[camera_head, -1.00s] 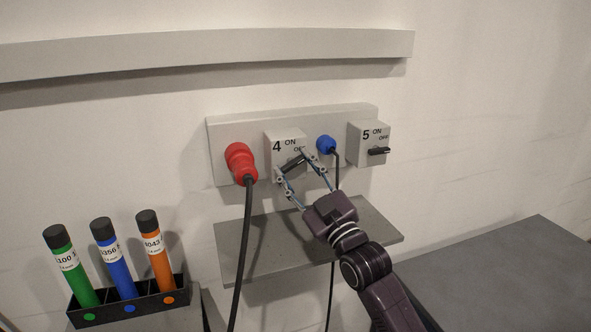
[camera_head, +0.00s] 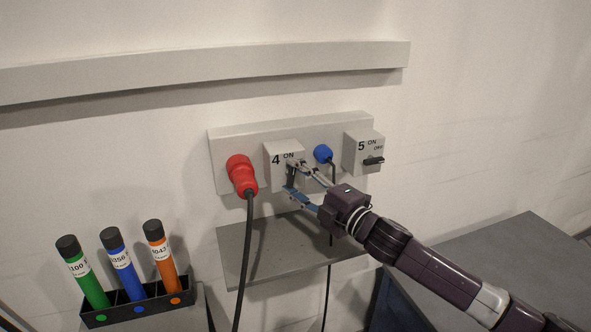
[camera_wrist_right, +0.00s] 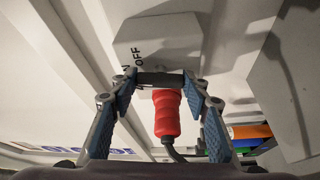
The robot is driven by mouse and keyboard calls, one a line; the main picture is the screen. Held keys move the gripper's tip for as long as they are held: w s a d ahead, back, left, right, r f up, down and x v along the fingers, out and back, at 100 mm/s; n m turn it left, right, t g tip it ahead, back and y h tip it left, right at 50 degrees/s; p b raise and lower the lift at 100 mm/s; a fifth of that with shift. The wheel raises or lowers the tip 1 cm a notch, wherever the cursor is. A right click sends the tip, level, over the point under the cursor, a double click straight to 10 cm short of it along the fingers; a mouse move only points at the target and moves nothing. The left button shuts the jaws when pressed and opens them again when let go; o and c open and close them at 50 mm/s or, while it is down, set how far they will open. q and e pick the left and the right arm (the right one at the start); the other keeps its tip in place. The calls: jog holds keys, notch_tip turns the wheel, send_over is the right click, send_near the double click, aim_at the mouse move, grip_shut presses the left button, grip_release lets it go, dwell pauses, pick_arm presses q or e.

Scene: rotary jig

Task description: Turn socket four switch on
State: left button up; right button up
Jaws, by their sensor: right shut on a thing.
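The socket four switch box (camera_head: 272,172) is a grey box marked "4" and "ON" on the wall panel. Its black switch handle (camera_head: 291,173) stands near upright, below the "ON" mark; the "OFF" mark is hidden behind my gripper in the head view. My right gripper (camera_head: 290,178) is shut on this handle, one finger above and one below it. In the right wrist view the handle (camera_wrist_right: 160,79) lies between the two fingertips, and the box (camera_wrist_right: 155,42) shows behind it with "OFF" readable. My left gripper is not in view.
A red plug (camera_head: 241,174) with a black cable sits left of the box. A blue plug (camera_head: 323,153) sits right of it, close to my arm. Socket five's box (camera_head: 362,156) is further right. A grey shelf (camera_head: 262,255) is below; a rack (camera_head: 140,309) holds three tubes.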

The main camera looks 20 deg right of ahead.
jog(key=shift+r+n+g+p, duration=0.1)
jog(key=shift+n+g+p, duration=0.3)
jog(key=shift+n+p, duration=0.45)
jog(key=o, duration=1.2)
jog(key=shift+c, duration=0.2)
jog(key=shift+a, duration=0.1)
jog(key=v, duration=1.2)
